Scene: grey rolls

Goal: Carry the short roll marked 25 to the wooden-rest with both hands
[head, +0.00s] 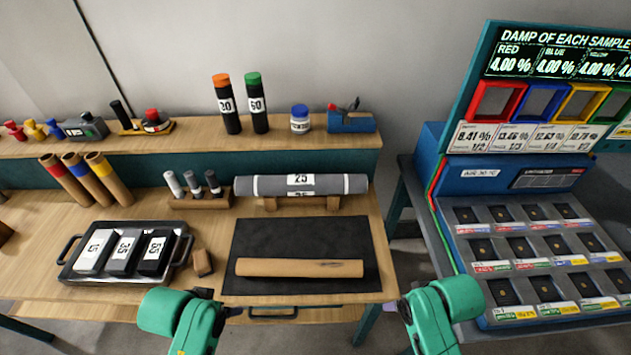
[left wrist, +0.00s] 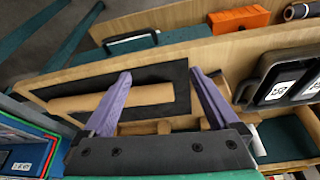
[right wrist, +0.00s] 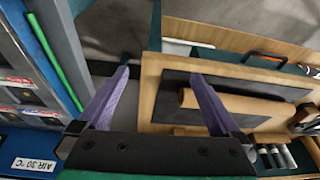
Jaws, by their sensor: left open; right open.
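The short grey roll marked 25 (head: 262,186) lies level on the wooden rest (head: 268,204) at the back of the table in the head view. Its white label faces front, and it has a pale band near each end. My left gripper (left wrist: 160,77) is open and empty, low in front of the table's left half. My right gripper (right wrist: 160,76) is open and empty, by the table's front right corner. Both are well apart from the grey roll. I cannot make out that roll in either wrist view.
A brown roll (head: 300,268) lies on a dark mat (head: 300,233) in front of the rest. A tray (head: 70,277) with marked blocks stands to the left, and a small holder of grey and black sticks (head: 185,202) beside the rest. A sample cabinet (head: 465,235) stands right, across a gap.

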